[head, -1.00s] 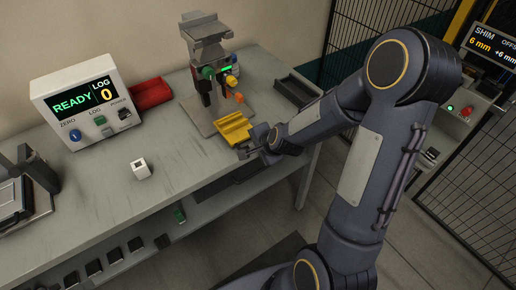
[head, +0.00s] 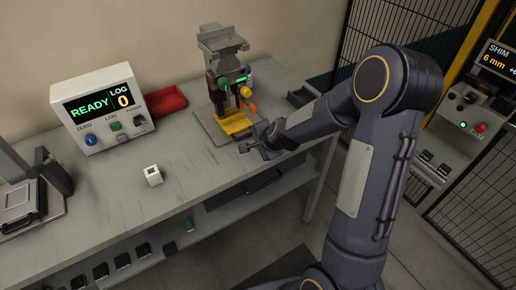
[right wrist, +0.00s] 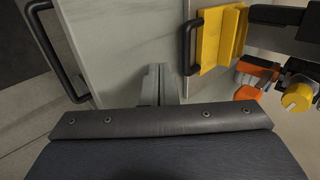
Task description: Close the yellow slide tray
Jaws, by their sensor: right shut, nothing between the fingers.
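The yellow slide tray (head: 236,125) sits low in the front of the clamp fixture (head: 226,75), mostly under its head. In the right wrist view the tray (right wrist: 222,38) is at upper right, with a black bar handle (right wrist: 187,48) on its near side. My right gripper (head: 246,147) is just in front and to the right of the tray. In the right wrist view its fingers (right wrist: 157,82) are together and empty, apart from the handle. My left gripper is out of view.
A READY display box (head: 101,108), a red bin (head: 167,101) and a small white block (head: 153,175) stand on the grey bench (head: 195,190). A dark tray (head: 300,96) lies to the right of the fixture.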

